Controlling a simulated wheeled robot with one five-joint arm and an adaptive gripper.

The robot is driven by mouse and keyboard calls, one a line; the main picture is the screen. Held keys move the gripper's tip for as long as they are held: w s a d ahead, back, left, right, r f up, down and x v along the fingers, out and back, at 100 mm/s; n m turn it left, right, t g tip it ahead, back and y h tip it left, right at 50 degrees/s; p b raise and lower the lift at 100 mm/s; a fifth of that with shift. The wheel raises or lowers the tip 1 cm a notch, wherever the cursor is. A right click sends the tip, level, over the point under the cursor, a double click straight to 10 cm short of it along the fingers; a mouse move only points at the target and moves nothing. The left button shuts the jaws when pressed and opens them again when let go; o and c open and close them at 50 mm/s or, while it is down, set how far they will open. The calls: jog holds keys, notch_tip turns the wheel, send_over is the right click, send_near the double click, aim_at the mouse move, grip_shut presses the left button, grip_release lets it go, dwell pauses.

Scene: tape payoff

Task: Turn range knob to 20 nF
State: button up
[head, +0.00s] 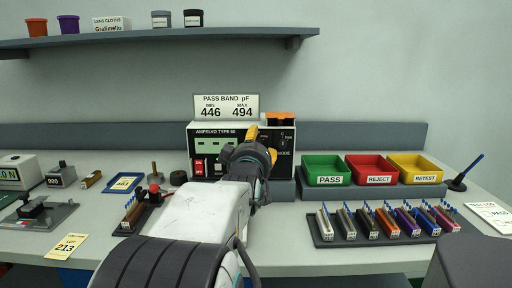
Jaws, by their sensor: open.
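The meter labelled AMPELVO TYPE 5E (216,133) stands at the back middle of the bench. Its black front has a small green display (208,143) and red switches at the left. The knobs are on the right part of the front, where MODE lettering shows. My arm covers much of the front, and I cannot make out the range knob or its setting. My gripper (254,134) is open in front of the meter's middle, with a yellow finger pointing up. I cannot tell whether it touches the meter.
A PASS BAND sign (226,107) and an orange item (281,118) are on top of the meter. Green (327,180), red (376,180) and yellow (428,178) bins stand to the right, behind a tray of coloured strips (322,239).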

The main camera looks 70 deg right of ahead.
grip_shut()
jog(key=shift+f, duration=0.1)
dwell(0.4)
jog(key=shift+f+m+b, duration=0.3)
jog(key=shift+m+b, duration=0.6)
jog(key=shift+b, duration=0.35)
jog(key=m+b, duration=0.1)
jog(key=b, duration=0.2)
jog(key=shift+m, duration=0.3)
jog(key=shift+w+r+m+y+b, duration=0.1)
jog(key=shift+r+m+y+b, duration=0.2)
jog(key=shift+m+b, duration=0.4)
